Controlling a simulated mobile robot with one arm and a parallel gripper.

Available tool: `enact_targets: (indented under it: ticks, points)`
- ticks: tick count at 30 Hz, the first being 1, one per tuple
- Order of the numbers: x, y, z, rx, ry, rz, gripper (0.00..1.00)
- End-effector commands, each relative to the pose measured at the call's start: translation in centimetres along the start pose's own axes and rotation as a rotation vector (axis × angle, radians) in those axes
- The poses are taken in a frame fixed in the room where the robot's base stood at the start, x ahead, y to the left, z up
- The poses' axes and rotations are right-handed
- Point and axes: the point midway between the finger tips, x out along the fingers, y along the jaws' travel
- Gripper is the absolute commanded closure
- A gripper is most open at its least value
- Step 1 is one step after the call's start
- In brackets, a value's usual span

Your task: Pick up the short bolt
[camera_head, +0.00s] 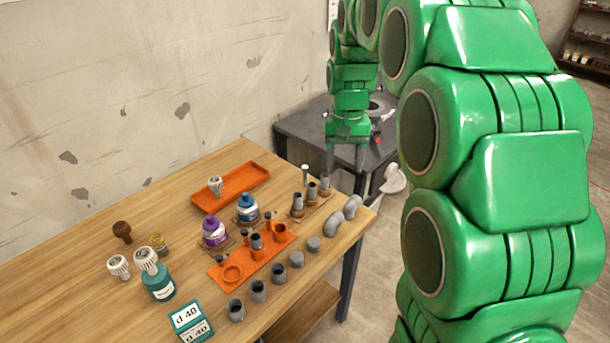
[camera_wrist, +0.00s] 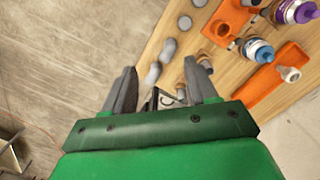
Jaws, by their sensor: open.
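My gripper (camera_head: 346,172) is open and empty, its fingers hanging down past the right end of the wooden bench, near the dark grey table. In the wrist view my gripper (camera_wrist: 158,88) shows two spread grey fingers. A slim grey bolt-like piece with a flat head (camera_head: 305,174) stands upright near the bench's back right edge, left of my gripper. I cannot tell for sure which piece is the short bolt.
The wooden bench (camera_head: 70,262) holds an orange tray (camera_head: 262,172), an orange holder (camera_head: 222,284), a purple-capped bottle (camera_head: 214,232), a blue-capped bottle (camera_head: 247,208) and grey pipe elbows (camera_head: 333,224). The dark grey table (camera_head: 300,128) stands behind.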

Motion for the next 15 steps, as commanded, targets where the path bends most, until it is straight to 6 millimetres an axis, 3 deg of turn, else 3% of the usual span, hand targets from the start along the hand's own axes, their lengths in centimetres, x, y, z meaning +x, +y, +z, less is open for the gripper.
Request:
enact_targets:
  ticks: [3, 15]
  points:
    - [0.8, -0.7, -2.9, 0.005, 0.005, 0.0, 0.42]
    - [3.7, -3.0, -11.3, 0.026, 0.026, -0.003, 0.42]
